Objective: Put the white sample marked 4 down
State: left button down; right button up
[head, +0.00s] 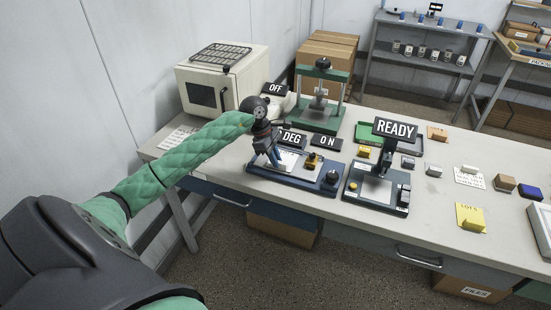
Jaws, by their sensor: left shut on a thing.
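My left gripper (273,163) points down over the left part of the blue device (318,183) on the bench. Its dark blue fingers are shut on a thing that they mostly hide. A white sheet (291,162) shows right beside the fingers, over the device's bed. I take it as the white sample, but I cannot read a 4 on it. I cannot tell whether it touches the bed. My right gripper is not in view.
A black stand with a READY sign (395,129) is right of the blue device. A green press (319,98) and a cream oven (222,75) stand behind. A yellow block (470,218) and small blocks lie to the right. Bare bench shows around them.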

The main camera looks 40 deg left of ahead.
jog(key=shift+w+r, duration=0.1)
pick_arm(q)
jog(key=shift+f, duration=0.1)
jog(key=c, duration=1.4)
grip_release()
jog(key=shift+c, duration=0.2)
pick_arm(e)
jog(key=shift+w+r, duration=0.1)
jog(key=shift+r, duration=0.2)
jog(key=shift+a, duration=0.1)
